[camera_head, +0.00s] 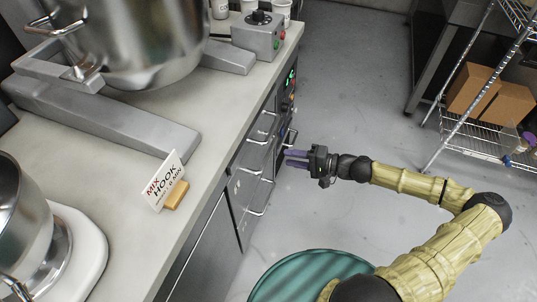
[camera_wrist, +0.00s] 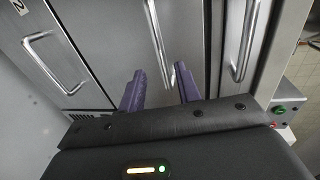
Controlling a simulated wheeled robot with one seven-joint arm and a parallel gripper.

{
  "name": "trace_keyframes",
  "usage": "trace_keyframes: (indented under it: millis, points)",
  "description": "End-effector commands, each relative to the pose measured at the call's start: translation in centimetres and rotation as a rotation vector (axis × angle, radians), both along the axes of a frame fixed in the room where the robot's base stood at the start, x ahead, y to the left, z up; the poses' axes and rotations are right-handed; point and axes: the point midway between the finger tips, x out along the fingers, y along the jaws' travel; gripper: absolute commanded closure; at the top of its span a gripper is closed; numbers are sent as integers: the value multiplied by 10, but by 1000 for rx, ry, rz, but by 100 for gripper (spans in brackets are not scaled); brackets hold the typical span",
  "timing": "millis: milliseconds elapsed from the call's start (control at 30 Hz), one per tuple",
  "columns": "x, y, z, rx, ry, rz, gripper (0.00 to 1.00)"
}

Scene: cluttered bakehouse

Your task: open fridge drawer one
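The steel fridge front (camera_head: 245,185) with several bar handles sits under the counter in the head view. My gripper (camera_head: 287,158) is in front of it, its two purple fingers pointing at the drawer fronts. In the wrist view my gripper (camera_wrist: 160,70) is open, fingers apart. A middle bar handle (camera_wrist: 155,35) runs down towards the gap between the fingertips; I cannot tell whether they touch it. A left handle (camera_wrist: 52,62) is on a front marked 2, and a right handle (camera_wrist: 243,45) is beyond. The drawer fronts look shut. I cannot read a number one.
A counter (camera_head: 225,100) holds mixers, a control box (camera_head: 258,36) and a hook sign (camera_head: 163,181). A wire rack (camera_head: 470,130) with cardboard boxes (camera_head: 472,90) stands right. A green round top (camera_head: 305,275) is at the bottom. Grey floor (camera_head: 345,90) is open between.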

Motion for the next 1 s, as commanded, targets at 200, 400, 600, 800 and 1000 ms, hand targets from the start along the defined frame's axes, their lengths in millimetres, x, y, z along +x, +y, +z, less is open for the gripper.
trace_keyframes:
  millis: [200,400,600,800,1000]
  points:
    - [13,37,-8,2,0,3,67]
    - [24,66,-15,0,0,2,67]
    - [29,79,-17,0,-1,0,67]
    - [29,80,-17,0,-1,1,67]
    - [29,79,-17,0,0,-1,96]
